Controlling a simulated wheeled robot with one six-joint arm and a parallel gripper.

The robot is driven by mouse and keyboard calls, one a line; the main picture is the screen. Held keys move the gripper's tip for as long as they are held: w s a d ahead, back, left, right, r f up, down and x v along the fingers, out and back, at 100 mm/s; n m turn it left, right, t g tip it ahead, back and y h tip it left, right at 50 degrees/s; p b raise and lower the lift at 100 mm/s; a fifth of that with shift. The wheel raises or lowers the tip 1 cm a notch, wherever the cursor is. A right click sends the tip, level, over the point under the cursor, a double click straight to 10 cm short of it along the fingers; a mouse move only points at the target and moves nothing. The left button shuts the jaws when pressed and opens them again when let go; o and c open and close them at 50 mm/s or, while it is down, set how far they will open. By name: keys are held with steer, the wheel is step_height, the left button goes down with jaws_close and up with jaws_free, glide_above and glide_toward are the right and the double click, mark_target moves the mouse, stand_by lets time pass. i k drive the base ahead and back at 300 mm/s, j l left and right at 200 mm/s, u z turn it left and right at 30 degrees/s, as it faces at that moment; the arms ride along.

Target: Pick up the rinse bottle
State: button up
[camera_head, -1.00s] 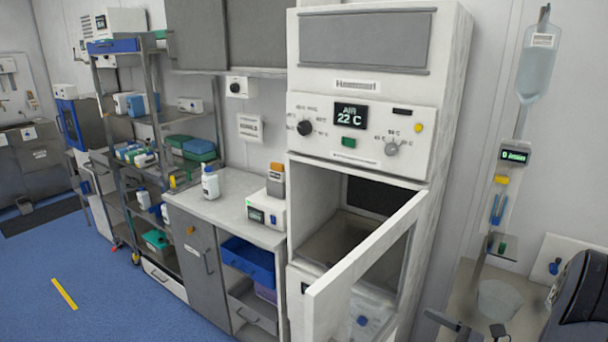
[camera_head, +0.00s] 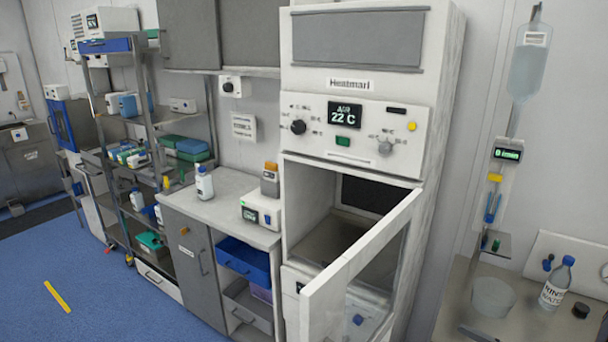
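A clear bottle with a blue cap and a white label, its print only partly legible, looks like the rinse bottle (camera_head: 557,286). It stands upright on the counter at the lower right. A white bottle with a dark blue cap (camera_head: 204,184) stands on the counter at the left, its label too small to read. My gripper is not in view, so whether it is open or shut does not show.
A round translucent bowl (camera_head: 493,297) and a small dark round object (camera_head: 581,311) flank the bottle. The warming cabinet (camera_head: 345,115) has its door (camera_head: 360,265) swung open left of that counter. An IV bag (camera_head: 528,65) hangs above.

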mark_target(204, 182)
steer(key=j+z, duration=0.1)
steer(key=z, duration=1.05)
steer(key=k+j, duration=0.2)
steer(key=j, duration=0.2)
steer(key=k+j, duration=0.2)
steer(key=j, duration=0.2)
steer(key=k+j, duration=0.15)
steer(key=j, duration=0.25)
steer(key=k+j, duration=0.2)
steer(key=j, duration=0.2)
steer(key=k+j, duration=0.2)
steer(key=j, duration=0.2)
steer(key=k+j, duration=0.2)
steer(key=j, duration=0.2)
steer(key=j+u, duration=0.25)
steer(key=i+l, duration=0.05)
steer(key=l, duration=0.05)
